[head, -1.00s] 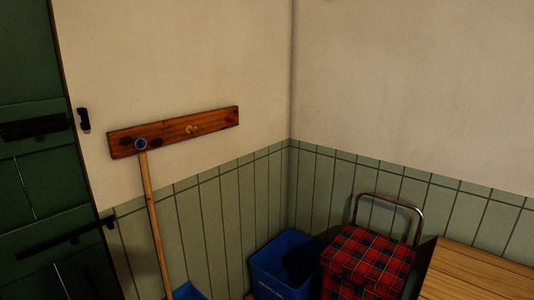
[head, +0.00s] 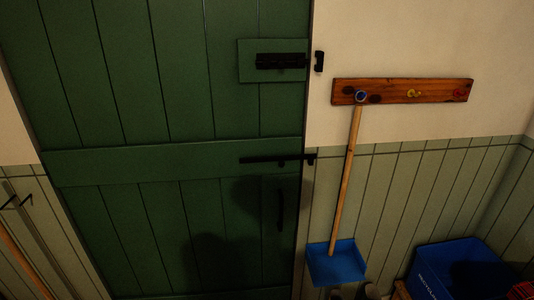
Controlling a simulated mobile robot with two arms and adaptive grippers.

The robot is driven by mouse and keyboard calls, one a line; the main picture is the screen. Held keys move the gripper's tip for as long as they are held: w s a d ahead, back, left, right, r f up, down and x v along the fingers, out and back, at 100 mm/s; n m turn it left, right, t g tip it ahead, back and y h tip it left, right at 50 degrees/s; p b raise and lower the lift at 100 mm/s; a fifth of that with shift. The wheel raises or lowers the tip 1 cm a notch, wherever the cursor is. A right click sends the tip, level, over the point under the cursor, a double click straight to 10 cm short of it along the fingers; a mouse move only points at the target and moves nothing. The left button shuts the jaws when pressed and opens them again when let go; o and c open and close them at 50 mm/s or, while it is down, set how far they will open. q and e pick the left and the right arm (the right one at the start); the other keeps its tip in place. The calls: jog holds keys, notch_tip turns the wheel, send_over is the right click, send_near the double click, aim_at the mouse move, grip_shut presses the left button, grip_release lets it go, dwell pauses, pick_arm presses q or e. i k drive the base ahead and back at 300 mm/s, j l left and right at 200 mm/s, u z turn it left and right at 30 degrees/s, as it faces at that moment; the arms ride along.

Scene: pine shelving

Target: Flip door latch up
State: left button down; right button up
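The green plank door (head: 120,100) fills the left and middle of the head view. A black latch bar (head: 265,159) lies about level across the door's middle rail. Its right end reaches a black catch (head: 311,158) at the door's right edge. A black vertical pull handle (head: 281,204) is below the bar. Higher up, a black bolt (head: 280,61) is mounted on a green board, with a separate black keeper (head: 319,61) on the wall beside it. Neither of my grippers shows in the view.
A wooden rail with pegs (head: 430,91) hangs right of the door. A long-handled blue dustpan (head: 337,262) hangs from it. A blue recycling bin (head: 440,272) stands at lower right. A wooden pole (head: 22,262) leans at lower left.

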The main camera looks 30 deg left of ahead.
aim_at(281, 165)
jog(key=u, duration=1)
